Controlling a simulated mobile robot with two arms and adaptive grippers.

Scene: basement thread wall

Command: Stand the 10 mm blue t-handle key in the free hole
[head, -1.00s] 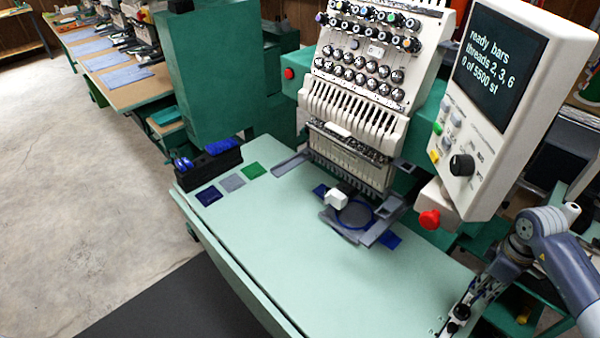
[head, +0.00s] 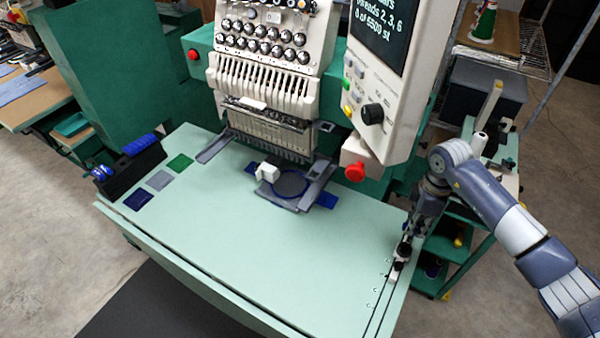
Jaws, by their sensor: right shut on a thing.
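My right gripper (head: 398,262) is low over the right end of the pale green table (head: 240,250), its fingers pointing down and toward the front. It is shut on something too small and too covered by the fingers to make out. I cannot tell whether this is the blue t-handle key. A black block (head: 132,174) stands at the table's left end with a blue bar-shaped piece (head: 141,145) and a blue-and-white piece (head: 102,172) at its top. Its holes cannot be made out. My left gripper is not in view.
The embroidery machine (head: 265,85) stands at the back, with a hoop (head: 290,185) below its needles. A control panel (head: 378,80) and red button (head: 355,172) overhang the back right. Three cloth swatches (head: 159,180) lie near the block. The middle and front are clear.

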